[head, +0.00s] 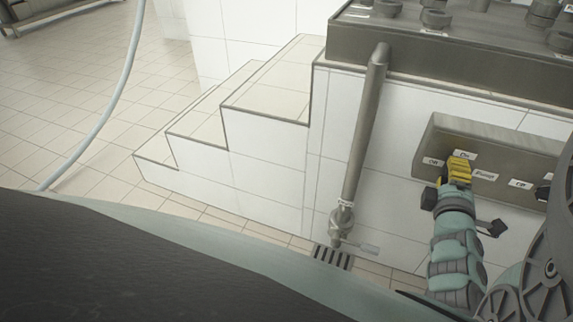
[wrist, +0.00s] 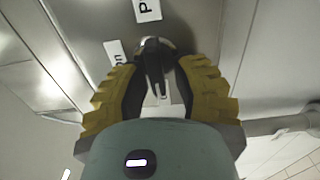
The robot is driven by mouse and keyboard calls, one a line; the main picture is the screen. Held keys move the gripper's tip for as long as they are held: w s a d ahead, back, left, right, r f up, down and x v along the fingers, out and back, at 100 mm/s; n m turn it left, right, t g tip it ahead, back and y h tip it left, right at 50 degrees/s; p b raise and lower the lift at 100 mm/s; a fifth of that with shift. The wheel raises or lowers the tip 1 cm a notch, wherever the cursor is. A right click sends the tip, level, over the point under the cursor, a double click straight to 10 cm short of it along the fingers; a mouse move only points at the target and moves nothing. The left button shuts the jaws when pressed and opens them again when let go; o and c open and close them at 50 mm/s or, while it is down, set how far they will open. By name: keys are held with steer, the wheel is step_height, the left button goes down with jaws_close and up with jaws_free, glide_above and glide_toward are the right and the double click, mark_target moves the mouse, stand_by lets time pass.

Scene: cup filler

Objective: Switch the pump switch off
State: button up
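The pump switch (wrist: 154,62) is a dark knob on a round metal base, on the face of a grey metal control box (head: 446,140). In the wrist view an "On" label (wrist: 116,52) sits left of the knob, and a label starting with "P" (wrist: 148,9) is above it. My gripper (wrist: 158,68) has its yellow fingers on either side of the knob, with gaps still showing between. Whether a finger touches it is unclear. In the head view my gripper (head: 458,163) is at the box's left part and hides the switch.
Another dark switch (head: 543,190) is on the box to the right, partly behind my arm. A metal pipe (head: 362,140) runs down the tiled wall left of the box, with a valve (head: 341,222) low down. Tiled steps (head: 265,85) stand farther left.

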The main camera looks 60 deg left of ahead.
steer(key=shift+o, duration=1.1)
steer(key=shift+d, duration=0.1)
steer(key=v, duration=0.7)
steer(key=shift+s, duration=0.2)
steer(key=shift+d, duration=0.1)
